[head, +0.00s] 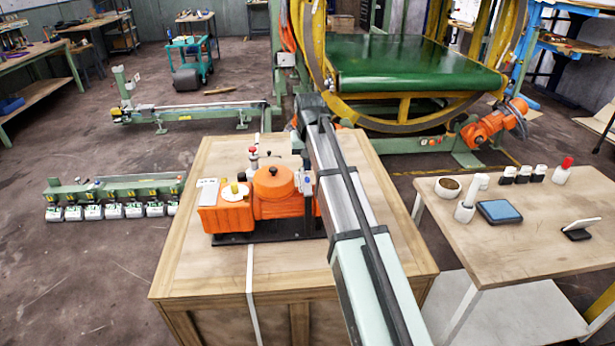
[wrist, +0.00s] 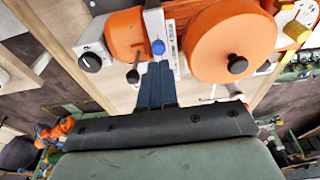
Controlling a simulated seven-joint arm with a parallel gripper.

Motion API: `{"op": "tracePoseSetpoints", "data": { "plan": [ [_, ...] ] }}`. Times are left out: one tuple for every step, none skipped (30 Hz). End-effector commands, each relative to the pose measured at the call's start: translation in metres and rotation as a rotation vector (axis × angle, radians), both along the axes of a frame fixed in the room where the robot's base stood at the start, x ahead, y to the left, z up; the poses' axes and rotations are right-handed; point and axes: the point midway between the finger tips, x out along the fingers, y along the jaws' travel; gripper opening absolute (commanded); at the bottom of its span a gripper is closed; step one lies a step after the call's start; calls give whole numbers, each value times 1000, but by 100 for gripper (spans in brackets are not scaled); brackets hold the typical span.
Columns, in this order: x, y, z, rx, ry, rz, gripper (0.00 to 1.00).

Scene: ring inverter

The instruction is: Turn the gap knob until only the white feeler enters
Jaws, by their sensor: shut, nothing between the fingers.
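The orange machine (head: 228,212) stands on a black base on top of the wooden crate; my arm covers its right end in the head view. In the wrist view its orange body (wrist: 127,38) carries a grey box with a black knob (wrist: 90,61), a small blue knob (wrist: 158,47) on a metal bracket and a dark ball-ended lever (wrist: 133,75). I cannot tell which is the gap knob. My gripper (wrist: 157,66) is shut and empty, its dark blue fingertips just below the blue knob; contact is unclear. I cannot make out the white feeler for certain.
The round orange cover (wrist: 225,40) with a black knob lies right of my fingers. The crate top (head: 345,232) is bare in front. A side table (head: 530,240) holds a bowl, a blue-topped box and small bottles. A green-and-yellow ring machine (head: 410,65) stands behind.

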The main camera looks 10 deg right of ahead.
Motion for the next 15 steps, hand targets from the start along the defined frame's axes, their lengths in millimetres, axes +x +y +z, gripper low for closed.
{"op": "tracePoseSetpoints", "data": {
  "plan": [
    [1, 0, 4, 0, -1, 0, 0],
    [1, 0, 6, 0, -1, 0, 0],
    [1, 0, 9, 0, -2, 0, 0],
    [1, 0, 11, 0, -2, 0, 0],
    [1, 0, 13, 0, -2, 0, 0],
    [1, 0, 15, 0, -2, 0, 0],
    [1, 0, 17, 0, -2, 0, 0],
    [1, 0, 19, 0, -2, 0, 0],
    [1, 0, 22, 0, -1, 0, 0],
    [1, 0, 23, 0, -1, 0, 0],
    [1, 0, 25, 0, -1, 0, 0],
    [1, 0, 28, 0, -1, 0, 0],
    [1, 0, 30, 0, -1, 0, 0],
    [1, 0, 32, 0, -2, 0, 0],
    [1, 0, 35, 0, -2, 0, 0]
  ]
}}
